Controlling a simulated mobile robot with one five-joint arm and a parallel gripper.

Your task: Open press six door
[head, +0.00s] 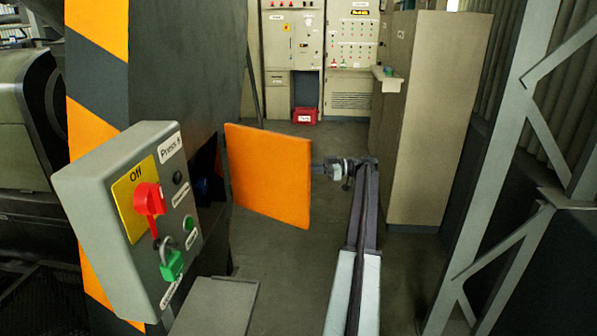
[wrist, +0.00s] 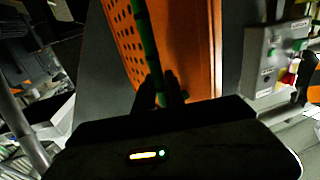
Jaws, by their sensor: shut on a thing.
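The press six door (head: 268,176) is a flat orange panel. In the head view it stands swung out from the dark press body, with a dark opening (head: 207,165) at its left. In the wrist view the orange door (wrist: 197,50) fills the upper middle, and a green bar handle (wrist: 145,30) runs along it. My gripper (wrist: 162,95) is shut on the green handle near its lower end. In the head view my gripper (head: 333,170) is at the right edge of the door; its fingertips are too small to make out there.
A grey control box labelled Press 6 (head: 120,215), with a red switch and green padlock, stands close at the left. Beige cabinets (head: 430,115) and a red box (head: 306,116) stand behind. A grey metal frame (head: 510,170) rises at the right. Open floor (head: 290,265) lies below the door.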

